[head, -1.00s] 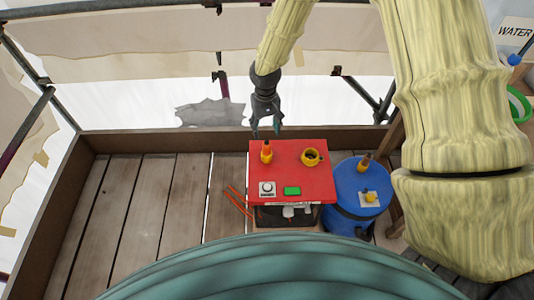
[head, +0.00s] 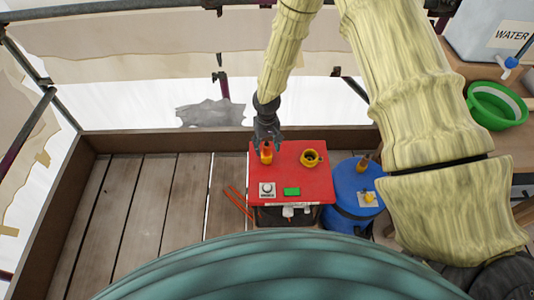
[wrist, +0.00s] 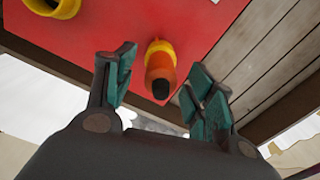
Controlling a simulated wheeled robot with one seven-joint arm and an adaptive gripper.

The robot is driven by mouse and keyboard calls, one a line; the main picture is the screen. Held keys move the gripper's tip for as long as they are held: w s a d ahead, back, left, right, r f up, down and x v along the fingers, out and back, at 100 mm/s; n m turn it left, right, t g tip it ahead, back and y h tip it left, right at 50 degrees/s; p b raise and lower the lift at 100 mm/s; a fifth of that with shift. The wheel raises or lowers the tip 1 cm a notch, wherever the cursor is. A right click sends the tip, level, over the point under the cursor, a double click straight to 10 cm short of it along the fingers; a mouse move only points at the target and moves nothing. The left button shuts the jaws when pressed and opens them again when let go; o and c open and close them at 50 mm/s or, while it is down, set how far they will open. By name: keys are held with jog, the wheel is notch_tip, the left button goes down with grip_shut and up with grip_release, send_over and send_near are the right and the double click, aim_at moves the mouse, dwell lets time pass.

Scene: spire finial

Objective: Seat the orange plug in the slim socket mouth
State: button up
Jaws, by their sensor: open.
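The orange plug (head: 266,154) stands upright in a yellow collar on the left of the red box top (head: 290,190). In the wrist view the plug (wrist: 160,68) shows orange with a dark end toward me, its yellow collar behind it. My gripper (head: 267,146) is open at the plug. In the wrist view, the green-padded fingers (wrist: 160,82) lie on either side of it, with visible gaps; I see no grip. A wide yellow ring socket (head: 311,158) is on the box's right. A small yellow fitting (head: 369,197) sits on the blue drum. I cannot tell which mouth is the slim one.
The blue drum (head: 347,205) stands right of the box and also bears a brownish-orange peg (head: 362,163). The box top has a dial (head: 267,189) and a green button (head: 292,191). A wooden curb (head: 180,142) runs behind. A green bowl (head: 497,104) is at far right.

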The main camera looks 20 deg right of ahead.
jog(key=shift+f, duration=0.5)
grip_shut()
